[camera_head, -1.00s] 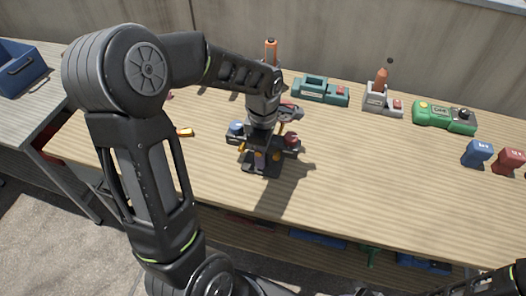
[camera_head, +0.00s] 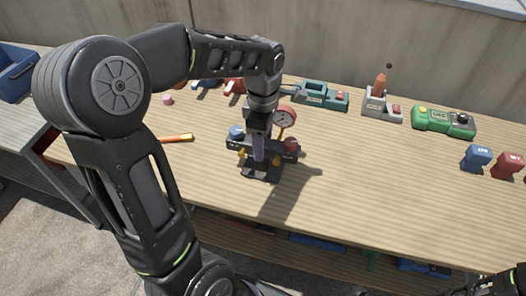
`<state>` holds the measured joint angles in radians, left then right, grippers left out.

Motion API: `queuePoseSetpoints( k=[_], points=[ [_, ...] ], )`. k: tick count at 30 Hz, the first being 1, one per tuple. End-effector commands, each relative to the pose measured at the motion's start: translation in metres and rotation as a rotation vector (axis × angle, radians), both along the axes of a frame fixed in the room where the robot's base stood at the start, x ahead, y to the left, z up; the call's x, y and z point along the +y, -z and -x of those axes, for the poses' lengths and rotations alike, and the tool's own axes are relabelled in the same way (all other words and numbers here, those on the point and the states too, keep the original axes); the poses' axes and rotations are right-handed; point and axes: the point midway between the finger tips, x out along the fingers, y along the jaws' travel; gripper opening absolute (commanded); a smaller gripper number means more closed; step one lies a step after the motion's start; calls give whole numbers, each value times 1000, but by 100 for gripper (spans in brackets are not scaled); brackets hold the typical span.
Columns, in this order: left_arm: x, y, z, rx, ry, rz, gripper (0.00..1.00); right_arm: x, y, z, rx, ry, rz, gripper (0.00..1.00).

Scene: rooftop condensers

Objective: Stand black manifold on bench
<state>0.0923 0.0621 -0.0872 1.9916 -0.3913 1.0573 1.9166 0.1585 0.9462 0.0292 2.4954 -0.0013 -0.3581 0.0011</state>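The black manifold (camera_head: 263,172) stands upright on the wooden bench (camera_head: 360,185), its dark base seeming to rest on the top. It has a blue knob (camera_head: 236,132) on the left, a red knob (camera_head: 291,145) on the right and a red-rimmed gauge (camera_head: 285,117) behind. My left gripper (camera_head: 258,150) points down from above, at the middle of the manifold. Its fingers overlap the dark body, so I cannot tell whether they are closed on it or apart. My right gripper is not visible; only a bit of my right arm shows at the bottom right corner.
A teal tool (camera_head: 322,94), a grey holder with an orange piece (camera_head: 381,100) and a green device (camera_head: 443,120) line the back. Blue (camera_head: 476,157) and red (camera_head: 508,165) blocks sit at right. An orange-handled tool (camera_head: 176,138) lies left. The bench right of the manifold is clear.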

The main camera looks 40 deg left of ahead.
Motion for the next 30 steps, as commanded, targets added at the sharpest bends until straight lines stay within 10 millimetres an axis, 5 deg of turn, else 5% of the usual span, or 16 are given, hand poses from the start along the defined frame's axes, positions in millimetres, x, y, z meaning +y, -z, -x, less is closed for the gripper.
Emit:
queuePoseSetpoints(
  k=[9, 30],
  points=[
    [0, -49, -1, -2, 1, -1, 58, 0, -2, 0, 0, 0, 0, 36],
    [0, -53, 0, 0, 1, 0, 58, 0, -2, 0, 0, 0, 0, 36]
  ],
)
